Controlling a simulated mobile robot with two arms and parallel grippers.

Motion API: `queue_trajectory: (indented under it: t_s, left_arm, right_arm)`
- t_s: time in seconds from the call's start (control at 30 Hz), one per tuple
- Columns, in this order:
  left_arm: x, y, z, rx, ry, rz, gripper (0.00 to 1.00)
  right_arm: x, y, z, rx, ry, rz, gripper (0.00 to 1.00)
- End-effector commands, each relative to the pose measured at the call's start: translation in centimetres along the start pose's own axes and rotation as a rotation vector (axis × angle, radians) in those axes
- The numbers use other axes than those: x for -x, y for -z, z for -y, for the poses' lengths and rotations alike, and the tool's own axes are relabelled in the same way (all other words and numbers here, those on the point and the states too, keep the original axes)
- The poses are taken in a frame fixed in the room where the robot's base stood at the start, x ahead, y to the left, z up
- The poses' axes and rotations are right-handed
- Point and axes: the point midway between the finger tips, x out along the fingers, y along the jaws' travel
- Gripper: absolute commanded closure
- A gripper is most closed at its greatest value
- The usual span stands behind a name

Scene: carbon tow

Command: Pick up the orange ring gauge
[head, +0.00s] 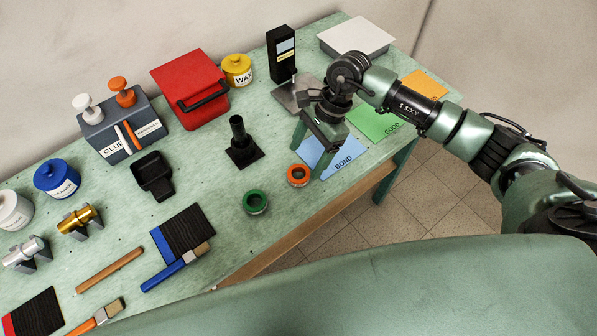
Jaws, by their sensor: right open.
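The orange ring gauge (298,183) lies on the green bench near its front edge, right of the middle of the head view. It has a dark centre and stands free. My right gripper (305,162) is open and empty, pointing down, just beyond and above the ring. One finger appears close to the ring's right side in the picture; I cannot tell the exact height gap. A green ring gauge (255,210) lies to the left and nearer the front edge. My left gripper is out of view.
A black plug stand (239,140) is left of the gripper. The blue BOND sheet (338,160) lies right of the ring, with a green sheet (382,120) beyond. A gauge on a grey base (283,60) stands behind. The bench is clear between the rings.

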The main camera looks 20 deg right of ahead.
Motion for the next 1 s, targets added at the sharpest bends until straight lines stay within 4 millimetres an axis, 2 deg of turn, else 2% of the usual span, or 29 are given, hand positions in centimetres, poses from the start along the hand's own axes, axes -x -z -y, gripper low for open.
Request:
queue_trajectory:
  t_s: [0.17, 0.3, 0.6, 0.67, 0.87, 1.0]
  left_arm:
    - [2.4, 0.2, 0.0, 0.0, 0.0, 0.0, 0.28]
    - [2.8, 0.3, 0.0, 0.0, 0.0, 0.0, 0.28]
    - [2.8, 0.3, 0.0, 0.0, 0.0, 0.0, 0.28]
    - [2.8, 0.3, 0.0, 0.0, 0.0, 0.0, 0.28]
    - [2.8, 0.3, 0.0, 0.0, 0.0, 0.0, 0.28]
    - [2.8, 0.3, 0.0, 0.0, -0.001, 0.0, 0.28]
  right_arm:
    - [-2.2, -0.5, -0.5, -0.003, -0.006, 0.004, 0.24]
    - [-4.3, -0.3, -0.4, -0.003, -0.003, 0.003, 0.24]
    - [-5.0, -0.2, -0.3, -0.001, 0.0, 0.003, 0.24]
    - [-5.0, -0.2, -0.3, -0.001, 0.0, 0.003, 0.38]
    - [-4.9, -0.3, -0.3, -0.001, 0.0, 0.003, 0.93]
    - [-4.9, -0.3, -0.3, -0.001, 0.001, 0.004, 0.93]
